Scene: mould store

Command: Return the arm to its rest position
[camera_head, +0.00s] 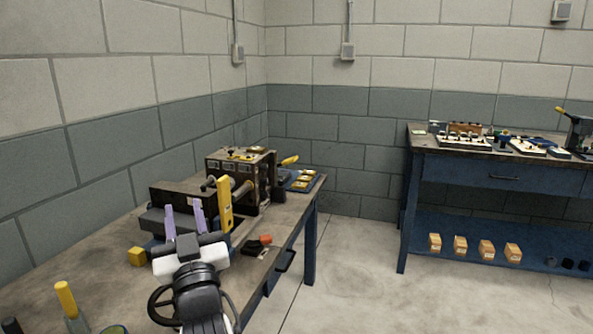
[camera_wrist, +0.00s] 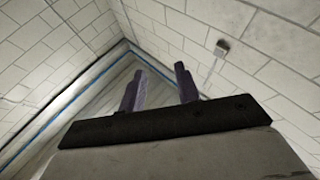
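My gripper (camera_head: 184,221) is raised above the left workbench (camera_head: 110,225) in the head view, with two purple fingers pointing up and away. In the wrist view my gripper (camera_wrist: 158,90) shows its two fingers apart with nothing between them. The wrist camera looks up toward walls and a ceiling corner, with no bench or objects in sight. My arm hides part of the bench below it.
The left bench holds a machine block (camera_head: 240,172), a yellow upright bar (camera_head: 225,205), a yellow cube (camera_head: 137,257), a red-orange piece (camera_head: 265,239) and a yellow-handled tool (camera_head: 67,300). A blue bench (camera_head: 480,172) stands at right. Floor (camera_head: 365,270) between is clear.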

